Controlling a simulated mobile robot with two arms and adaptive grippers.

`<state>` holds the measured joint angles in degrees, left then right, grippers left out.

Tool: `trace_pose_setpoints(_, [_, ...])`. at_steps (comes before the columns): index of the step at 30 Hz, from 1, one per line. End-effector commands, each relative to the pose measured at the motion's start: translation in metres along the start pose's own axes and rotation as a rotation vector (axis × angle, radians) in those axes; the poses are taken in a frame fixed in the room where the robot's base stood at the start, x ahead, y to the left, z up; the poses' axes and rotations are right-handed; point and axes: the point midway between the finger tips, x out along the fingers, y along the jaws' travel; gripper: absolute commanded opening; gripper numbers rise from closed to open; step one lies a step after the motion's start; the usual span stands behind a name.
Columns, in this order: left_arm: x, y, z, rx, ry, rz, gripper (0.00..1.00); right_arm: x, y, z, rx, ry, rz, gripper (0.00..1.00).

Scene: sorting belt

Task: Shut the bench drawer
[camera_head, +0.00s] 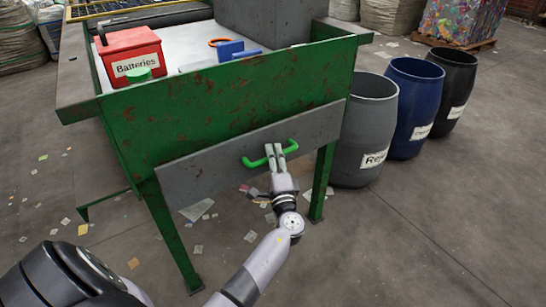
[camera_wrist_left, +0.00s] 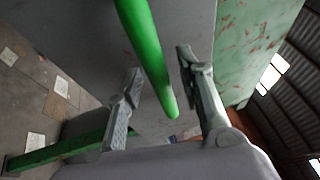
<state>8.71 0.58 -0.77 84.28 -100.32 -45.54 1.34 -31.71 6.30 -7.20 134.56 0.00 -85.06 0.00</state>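The bench drawer shows as a wide grey front panel (camera_head: 212,166) below the rusty green side of the bench (camera_head: 225,105). No drawer inside shows above the panel, and I cannot tell how large any gap behind it is. A green bar handle (camera_head: 252,163) sits on the panel; it also shows in the left wrist view (camera_wrist_left: 147,50). My left gripper (camera_head: 274,149) is at the handle. In the left wrist view its two fingers (camera_wrist_left: 160,72) are apart, with the bar between them. I cannot tell whether either finger touches it. My right gripper is out of view.
On the bench top stand a red "Batteries" box (camera_head: 133,54), blue pieces (camera_head: 231,48) and a grey block (camera_head: 268,20). Grey (camera_head: 366,125), blue (camera_head: 412,105) and black (camera_head: 452,85) barrels stand to the right. Paper scraps litter the floor; the floor at front right is clear.

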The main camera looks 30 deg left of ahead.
Motion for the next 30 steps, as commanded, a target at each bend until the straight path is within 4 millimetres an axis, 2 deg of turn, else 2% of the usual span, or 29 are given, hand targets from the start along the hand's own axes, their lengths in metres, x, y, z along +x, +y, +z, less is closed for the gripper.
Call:
trace_pose_setpoints(10, [0.0041, 0.0000, 0.0002, -0.001, -0.001, 0.000, 0.34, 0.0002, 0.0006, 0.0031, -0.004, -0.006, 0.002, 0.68])
trace_pose_setpoints(25, [0.0037, 0.0001, 0.0001, 0.000, 0.000, 0.000, 0.01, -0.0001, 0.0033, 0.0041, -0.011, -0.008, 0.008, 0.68])
trace_pose_setpoints(30, [0.0036, 0.0003, 0.0002, 0.000, 0.000, 0.001, 0.00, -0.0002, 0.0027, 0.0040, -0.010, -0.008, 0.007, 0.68])
